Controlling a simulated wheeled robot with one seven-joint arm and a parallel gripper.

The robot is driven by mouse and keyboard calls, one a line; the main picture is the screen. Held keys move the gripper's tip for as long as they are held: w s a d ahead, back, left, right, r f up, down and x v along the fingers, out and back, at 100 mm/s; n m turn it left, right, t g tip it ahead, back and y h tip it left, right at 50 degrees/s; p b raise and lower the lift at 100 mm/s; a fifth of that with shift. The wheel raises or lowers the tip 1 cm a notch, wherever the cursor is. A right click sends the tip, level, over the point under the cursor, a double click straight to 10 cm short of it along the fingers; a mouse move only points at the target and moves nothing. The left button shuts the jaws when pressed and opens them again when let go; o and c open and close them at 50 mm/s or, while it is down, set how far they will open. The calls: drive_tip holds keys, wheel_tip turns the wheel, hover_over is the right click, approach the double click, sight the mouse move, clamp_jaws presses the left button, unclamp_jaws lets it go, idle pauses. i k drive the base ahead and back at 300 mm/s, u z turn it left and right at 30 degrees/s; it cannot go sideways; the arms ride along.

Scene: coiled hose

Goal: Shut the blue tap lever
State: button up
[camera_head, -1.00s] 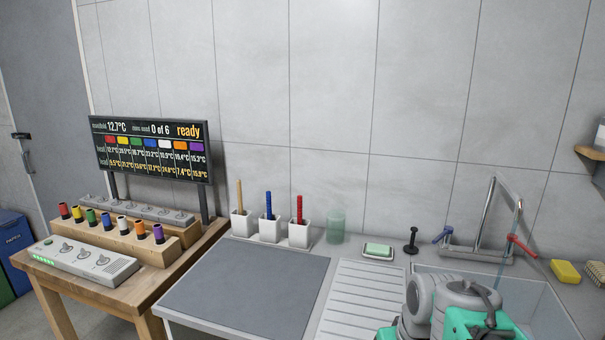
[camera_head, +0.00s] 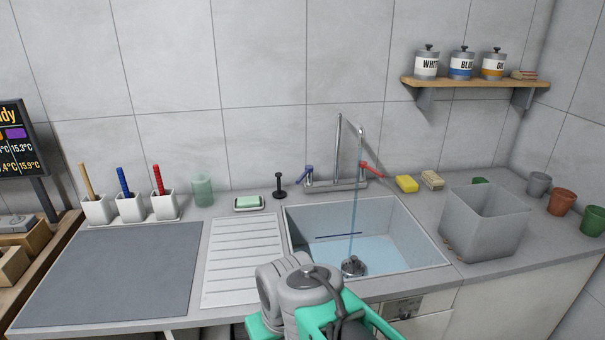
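The blue tap lever (camera_head: 306,171) is at the left end of the grey tap (camera_head: 337,184) behind the sink, tilted up to the left. A red lever (camera_head: 371,169) is at the tap's right end. A thin stream of water (camera_head: 355,205) falls from the spout into the sink (camera_head: 418,262). My grey and teal arm shows at the bottom, in front of the sink and well short of the blue lever. My gripper's fingers are not visible.
A black-knobbed stopper (camera_head: 279,187) and a soap dish (camera_head: 248,204) stand left of the tap. A yellow sponge (camera_head: 406,184) and a brush (camera_head: 432,180) lie to its right. A grey bin (camera_head: 485,225) stands right of the sink. A shelf (camera_head: 470,84) hangs above.

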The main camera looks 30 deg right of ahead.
sight(308, 168)
drive_tip(key=u, duration=0.05)
drive_tip(key=k, duration=0.55)
drive_tip(key=u, duration=0.95)
drive_tip(key=i, duration=1.4)
drive_tip(key=z, duration=0.55)
